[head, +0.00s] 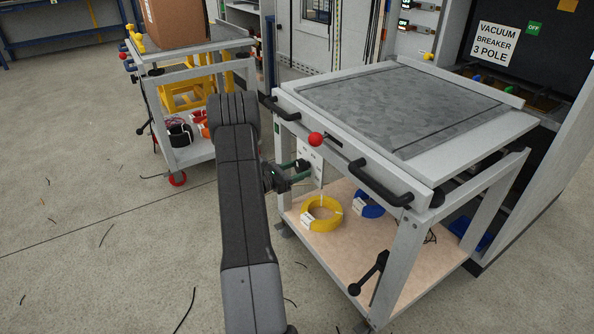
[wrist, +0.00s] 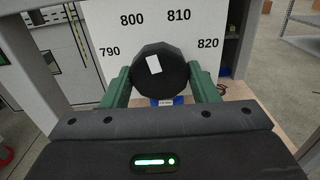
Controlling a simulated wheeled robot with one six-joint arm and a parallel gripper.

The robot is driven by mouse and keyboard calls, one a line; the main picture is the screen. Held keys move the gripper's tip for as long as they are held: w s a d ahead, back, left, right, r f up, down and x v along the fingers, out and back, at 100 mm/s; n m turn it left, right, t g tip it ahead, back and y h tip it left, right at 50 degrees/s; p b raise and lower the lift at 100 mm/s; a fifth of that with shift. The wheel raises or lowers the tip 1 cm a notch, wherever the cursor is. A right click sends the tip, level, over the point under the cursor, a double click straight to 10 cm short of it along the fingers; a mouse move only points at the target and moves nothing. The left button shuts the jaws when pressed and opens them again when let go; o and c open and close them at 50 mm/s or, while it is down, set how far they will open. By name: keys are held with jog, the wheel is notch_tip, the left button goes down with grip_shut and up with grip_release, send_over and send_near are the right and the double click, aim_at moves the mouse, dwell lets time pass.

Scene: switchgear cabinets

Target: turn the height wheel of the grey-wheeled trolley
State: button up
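The height wheel (wrist: 160,70) is a dark, many-sided knob with a white mark on its face, seen in the wrist view in front of a white scale plate (wrist: 110,35) numbered 790 to 820. My gripper (wrist: 160,78) has one green finger on each side of the wheel, and both fingertips appear to touch its rim. In the head view my gripper (head: 301,172) reaches under the front edge of the near trolley (head: 455,178), at the plate; the wheel is mostly hidden there. The near trolley's caster (head: 286,231) looks grey.
A red ball knob (head: 316,139) and black handles (head: 380,187) project from the near trolley's front. Its lower shelf holds a yellow coil (head: 322,214) and a blue coil (head: 368,204). A second trolley with a red caster (head: 177,179) stands behind left. Floor at left is mostly clear.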

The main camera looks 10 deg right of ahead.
jog(key=shift+c, duration=1.2)
jog(key=shift+n+p, duration=0.6)
jog(key=shift+n, duration=0.5)
jog(key=o, duration=1)
jog(key=shift+a, duration=0.15)
jog(key=p+v, duration=0.2)
jog(key=v, duration=1.1)
jog(key=shift+s+a, duration=0.15)
jog(key=shift+a, duration=0.15)
